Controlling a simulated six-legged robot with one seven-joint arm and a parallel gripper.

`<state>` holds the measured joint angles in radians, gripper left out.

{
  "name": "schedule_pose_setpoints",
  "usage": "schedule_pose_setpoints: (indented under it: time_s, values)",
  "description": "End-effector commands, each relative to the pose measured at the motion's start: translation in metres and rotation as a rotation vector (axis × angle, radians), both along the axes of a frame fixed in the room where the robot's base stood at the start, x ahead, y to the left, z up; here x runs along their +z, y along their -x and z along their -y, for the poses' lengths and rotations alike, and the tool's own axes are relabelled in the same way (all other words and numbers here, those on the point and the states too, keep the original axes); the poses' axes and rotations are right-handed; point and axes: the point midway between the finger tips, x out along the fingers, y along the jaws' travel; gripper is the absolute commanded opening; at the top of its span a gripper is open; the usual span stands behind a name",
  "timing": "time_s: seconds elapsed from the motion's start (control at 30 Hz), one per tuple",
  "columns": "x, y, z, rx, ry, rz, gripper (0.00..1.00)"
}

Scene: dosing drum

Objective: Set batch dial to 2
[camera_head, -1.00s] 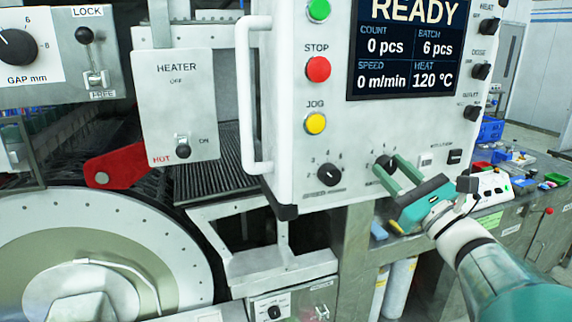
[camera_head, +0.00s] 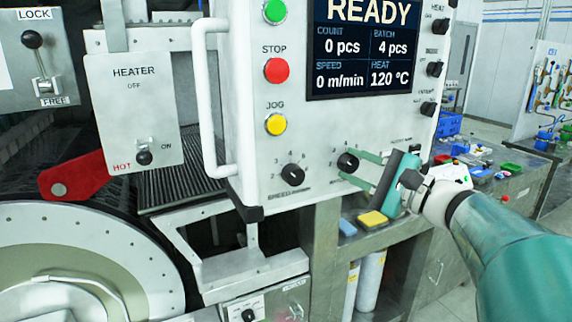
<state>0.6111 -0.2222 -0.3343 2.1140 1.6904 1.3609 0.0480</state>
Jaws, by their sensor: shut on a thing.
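The batch dial (camera_head: 347,161) is a black knob low on the right of the grey control panel. My gripper (camera_head: 350,166) has its two green fingers at this knob, one above and one below, and is shut on it. The fingers partly hide the markings around the dial. The display (camera_head: 362,48) reads READY, with BATCH 4 pcs, COUNT 0 pcs, SPEED 0 m/min and HEAT 120 °C.
The speed dial (camera_head: 292,174) sits left of the batch dial. Stop (camera_head: 277,70) and jog (camera_head: 276,124) buttons are above it. A white handle (camera_head: 209,100) runs along the panel's left edge. A cluttered bench (camera_head: 505,190) stands at the right.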

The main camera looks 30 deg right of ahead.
Motion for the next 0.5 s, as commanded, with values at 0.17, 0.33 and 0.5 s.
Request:
schedule_pose_setpoints:
  time_s: [0.17,0.33,0.5]
  values:
    - [0.0009,0.0002,-0.0002,0.0,0.169,0.0,0.11]
    - [0.0014,0.0003,-0.0006,0.001,0.324,-0.001,0.11]
    - [0.0014,0.0002,-0.0007,0.001,0.455,-0.003,0.11]
